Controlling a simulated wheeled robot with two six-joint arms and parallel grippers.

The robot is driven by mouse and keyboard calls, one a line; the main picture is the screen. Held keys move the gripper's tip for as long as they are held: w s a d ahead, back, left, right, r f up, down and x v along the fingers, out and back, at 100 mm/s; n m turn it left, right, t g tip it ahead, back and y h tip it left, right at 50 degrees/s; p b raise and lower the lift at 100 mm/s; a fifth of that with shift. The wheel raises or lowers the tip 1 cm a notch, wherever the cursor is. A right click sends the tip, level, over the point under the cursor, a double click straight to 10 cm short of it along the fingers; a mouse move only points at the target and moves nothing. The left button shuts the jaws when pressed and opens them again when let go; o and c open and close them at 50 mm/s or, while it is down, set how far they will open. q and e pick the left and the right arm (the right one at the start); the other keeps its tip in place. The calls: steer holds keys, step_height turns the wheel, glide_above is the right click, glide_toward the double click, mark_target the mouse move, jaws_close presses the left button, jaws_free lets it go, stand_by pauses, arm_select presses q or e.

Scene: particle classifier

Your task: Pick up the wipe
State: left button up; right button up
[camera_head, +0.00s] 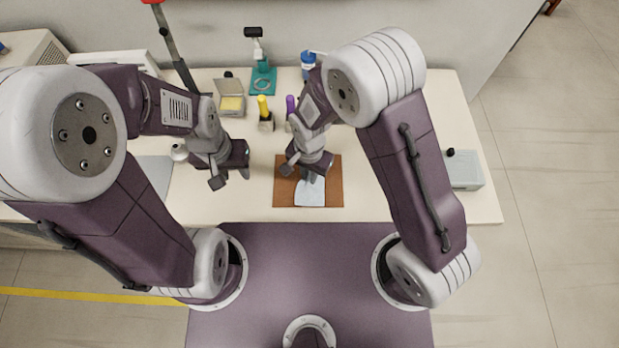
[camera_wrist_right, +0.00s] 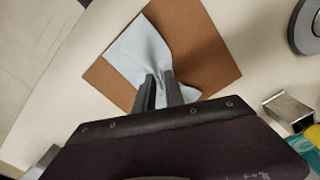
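The wipe (camera_head: 310,194) is a pale blue-white cloth on a brown mat (camera_head: 335,184) near the table's front edge. In the right wrist view the wipe (camera_wrist_right: 135,52) is creased and gathered to a narrow pinch between the fingertips of my right gripper (camera_wrist_right: 160,88). That gripper is shut on it, and much of the cloth spreads over the mat (camera_wrist_right: 215,65). In the head view my right gripper (camera_head: 315,178) is over the wipe's far edge. My left gripper (camera_head: 244,174) is left of the mat, above bare table; its fingers are too small to judge.
Behind the grippers stand a yellow-topped item (camera_head: 264,112), a purple-topped item (camera_head: 290,105), a box with yellow contents (camera_head: 232,104), a teal stand (camera_head: 263,80) and a blue-capped bottle (camera_head: 308,62). A grey device (camera_head: 465,170) is at the right.

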jaws_close()
step_height(320, 180, up, 12)
steer(key=p, duration=1.1)
